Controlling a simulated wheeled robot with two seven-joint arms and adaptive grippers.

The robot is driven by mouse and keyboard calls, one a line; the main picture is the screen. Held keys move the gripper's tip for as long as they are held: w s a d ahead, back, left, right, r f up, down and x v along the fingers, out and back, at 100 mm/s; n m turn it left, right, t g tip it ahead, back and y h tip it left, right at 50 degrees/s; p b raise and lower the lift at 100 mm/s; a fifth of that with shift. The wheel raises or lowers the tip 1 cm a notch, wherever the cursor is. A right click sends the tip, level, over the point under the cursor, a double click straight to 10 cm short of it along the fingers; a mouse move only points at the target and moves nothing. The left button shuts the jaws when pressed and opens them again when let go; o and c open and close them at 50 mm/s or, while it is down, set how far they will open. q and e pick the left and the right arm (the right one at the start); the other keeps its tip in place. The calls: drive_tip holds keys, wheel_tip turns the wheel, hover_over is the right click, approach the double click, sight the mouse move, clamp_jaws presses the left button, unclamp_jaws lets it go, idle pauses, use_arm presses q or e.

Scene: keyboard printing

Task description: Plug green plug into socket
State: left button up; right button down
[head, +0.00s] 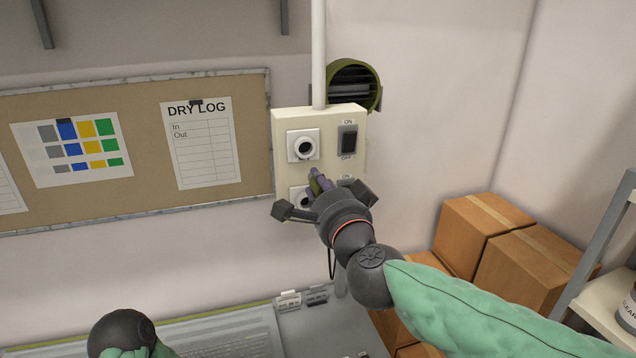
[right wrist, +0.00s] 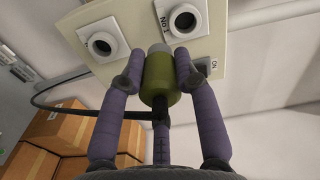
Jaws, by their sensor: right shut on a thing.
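The green plug (right wrist: 159,78) has a grey front end and a black cable running off its back. My right gripper (right wrist: 160,72) is shut on it, with purple fingers on both sides. In the head view my right gripper (head: 319,183) is in front of the cream socket panel (head: 327,117) and partly hides the lower socket (head: 302,197). The upper socket (head: 304,148) is clear and empty. In the right wrist view the plug's front end points at the panel between the two sockets, in neither; whether it touches the panel cannot be told. My left gripper is not in view.
An ON/OFF switch (head: 347,140) sits right of the upper socket. A corkboard (head: 150,135) hangs left of the panel, and a round vent (head: 355,84) is behind it. Cardboard boxes (head: 484,226) and a shelf (head: 603,310) stand at the right. A grey worktop lies below.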

drive_tip(key=b, duration=0.5)
approach(305, 199)
drive_tip(key=s, duration=0.2)
drive_tip(key=shift+d, duration=0.3)
drive_tip(key=shift+x, duration=2.55)
drive_tip(key=shift+w+a, duration=0.15)
drive_tip(key=shift+w, duration=0.35)
drive_tip(key=shift+w+a, duration=0.1)
drive_tip(key=shift+w, duration=0.4)
idle(0.9)
